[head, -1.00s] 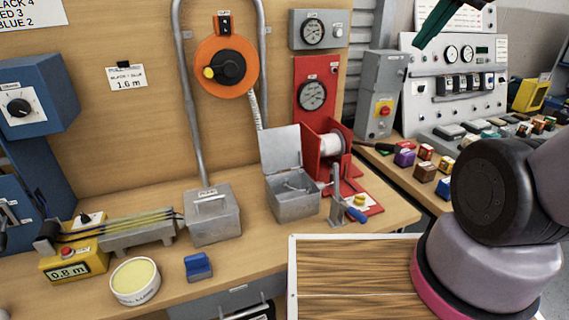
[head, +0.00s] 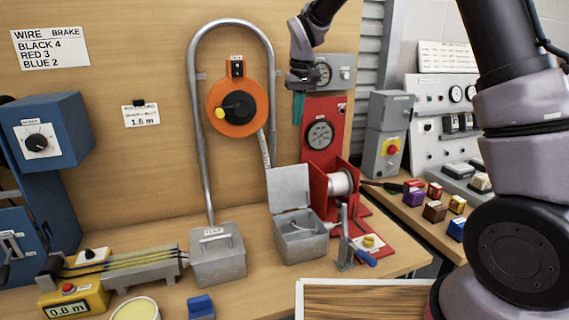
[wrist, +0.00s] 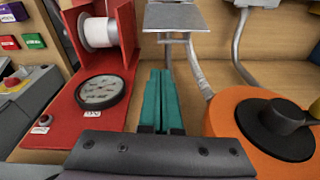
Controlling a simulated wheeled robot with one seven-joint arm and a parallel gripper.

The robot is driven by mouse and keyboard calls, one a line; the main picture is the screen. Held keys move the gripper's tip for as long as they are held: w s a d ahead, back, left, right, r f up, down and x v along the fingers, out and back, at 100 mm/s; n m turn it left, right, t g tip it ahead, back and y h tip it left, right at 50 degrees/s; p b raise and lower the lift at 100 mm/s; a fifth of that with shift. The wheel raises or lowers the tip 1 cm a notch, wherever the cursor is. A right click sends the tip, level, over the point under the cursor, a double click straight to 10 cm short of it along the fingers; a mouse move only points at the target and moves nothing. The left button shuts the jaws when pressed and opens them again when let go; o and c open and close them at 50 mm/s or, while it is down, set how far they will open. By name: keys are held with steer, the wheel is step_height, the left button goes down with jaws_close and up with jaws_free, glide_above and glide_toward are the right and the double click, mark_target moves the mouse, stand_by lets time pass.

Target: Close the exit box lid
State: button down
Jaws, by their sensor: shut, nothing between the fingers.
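The exit box (head: 300,245) is a small grey metal box on the workbench. Its lid (head: 290,187) stands open, upright at the back edge. The lid shows as a grey plate at the top of the wrist view (wrist: 174,17). My gripper (head: 298,108) hangs above the lid, in front of the red gauge panel, with teal fingers pointing down. In the wrist view the fingers (wrist: 161,100) lie together and hold nothing; they are apart from the lid.
A red stand with a white wire spool (head: 341,183) is right of the box. A bent conduit (head: 200,140) and an orange reel (head: 222,108) are to the left. A closed grey box (head: 217,257) stands left.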

steer(key=w+a+f+n, duration=0.1)
steer(key=a+f, duration=0.4)
steer(key=f, duration=0.1)
glide_above(286, 186)
steer(key=w, duration=0.3)
step_height(286, 186, down, 8)
steer(key=shift+a+f+g+h, duration=0.15)
steer(key=shift+a+g+h, duration=0.15)
